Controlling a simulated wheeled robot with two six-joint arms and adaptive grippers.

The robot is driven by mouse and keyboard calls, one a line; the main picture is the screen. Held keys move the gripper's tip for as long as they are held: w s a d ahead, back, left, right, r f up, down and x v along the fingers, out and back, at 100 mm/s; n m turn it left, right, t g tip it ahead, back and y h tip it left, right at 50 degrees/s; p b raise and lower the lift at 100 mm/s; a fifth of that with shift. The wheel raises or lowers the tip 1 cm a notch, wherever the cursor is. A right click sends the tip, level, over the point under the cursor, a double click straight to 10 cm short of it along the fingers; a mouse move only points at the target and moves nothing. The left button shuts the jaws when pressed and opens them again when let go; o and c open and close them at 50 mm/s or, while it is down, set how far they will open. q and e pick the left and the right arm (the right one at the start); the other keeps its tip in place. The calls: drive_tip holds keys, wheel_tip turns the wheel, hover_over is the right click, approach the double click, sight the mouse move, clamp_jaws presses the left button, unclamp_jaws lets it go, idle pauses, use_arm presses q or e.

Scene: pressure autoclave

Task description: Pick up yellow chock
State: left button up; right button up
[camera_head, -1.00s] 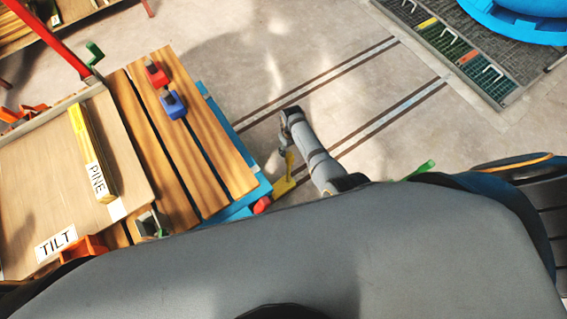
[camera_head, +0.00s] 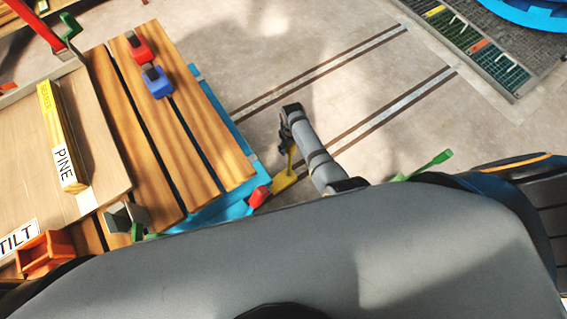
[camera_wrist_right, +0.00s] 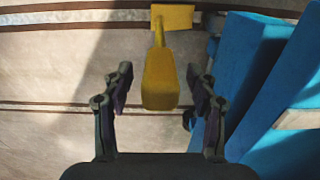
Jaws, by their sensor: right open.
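The yellow chock (camera_head: 284,180) is on the floor beside the blue bench frame, a flat piece with an upright yellow part. In the right wrist view the chock's long yellow body (camera_wrist_right: 160,80) shows between my fingers, with the flat yellow piece (camera_wrist_right: 178,17) beyond it. My right gripper (camera_head: 286,143) is open, above and close to the chock. In the wrist view its two fingers (camera_wrist_right: 161,88) stand apart, one on each side of the yellow body, with visible gaps. I cannot tell whether the body is at fingertip depth. My left gripper is not in view.
A slatted wooden bench (camera_head: 200,130) on a blue frame (camera_head: 215,212) stands to the left, close to the chock. Open floor lies ahead; grating (camera_head: 470,40) is at upper right.

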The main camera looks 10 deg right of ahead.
clamp_jaws()
idle(0.4)
